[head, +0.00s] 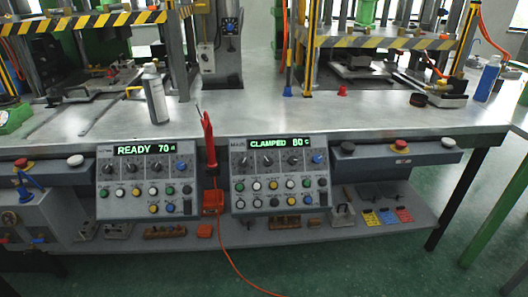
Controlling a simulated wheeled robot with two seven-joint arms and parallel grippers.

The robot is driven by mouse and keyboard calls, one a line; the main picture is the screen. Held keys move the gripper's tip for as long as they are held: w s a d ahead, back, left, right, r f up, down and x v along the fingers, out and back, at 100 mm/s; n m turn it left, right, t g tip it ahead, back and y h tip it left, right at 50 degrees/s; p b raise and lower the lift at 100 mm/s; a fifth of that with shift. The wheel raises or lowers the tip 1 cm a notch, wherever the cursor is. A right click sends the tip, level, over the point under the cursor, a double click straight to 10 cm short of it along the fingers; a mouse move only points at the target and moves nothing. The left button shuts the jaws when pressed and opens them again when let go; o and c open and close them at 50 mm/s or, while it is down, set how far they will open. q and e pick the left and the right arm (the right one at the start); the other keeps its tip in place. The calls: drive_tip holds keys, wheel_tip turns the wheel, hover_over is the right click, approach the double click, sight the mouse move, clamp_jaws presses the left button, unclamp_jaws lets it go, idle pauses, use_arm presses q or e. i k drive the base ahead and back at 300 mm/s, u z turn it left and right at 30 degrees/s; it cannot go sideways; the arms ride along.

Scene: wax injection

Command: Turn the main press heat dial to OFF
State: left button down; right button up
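Two grey control panels hang on the table's front edge. The right panel (279,196) has a small label that may read MAIN, and its green display (280,143) reads CLAMPED 80 C. Under that display is a row of dark dials (267,160) with a blue knob (318,158) at the right end. The dial labels and pointer settings are too small to read, so I cannot tell which is the heat dial. The left panel (146,200) shows READY 70 on its display (145,149) and has a similar row of dials. Neither of my grippers is in view.
A red-handled tool (208,135) stands between the panels, above an orange box (213,201) with an orange cable. A spray can (154,95) and a blue bottle (488,78) stand on the metal table (270,115). A lower shelf (380,212) holds small parts.

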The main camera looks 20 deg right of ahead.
sight(293, 160)
drive_tip(key=z, duration=0.5)
drive_tip(key=i, duration=0.9)
drive_tip(key=z, duration=0.75)
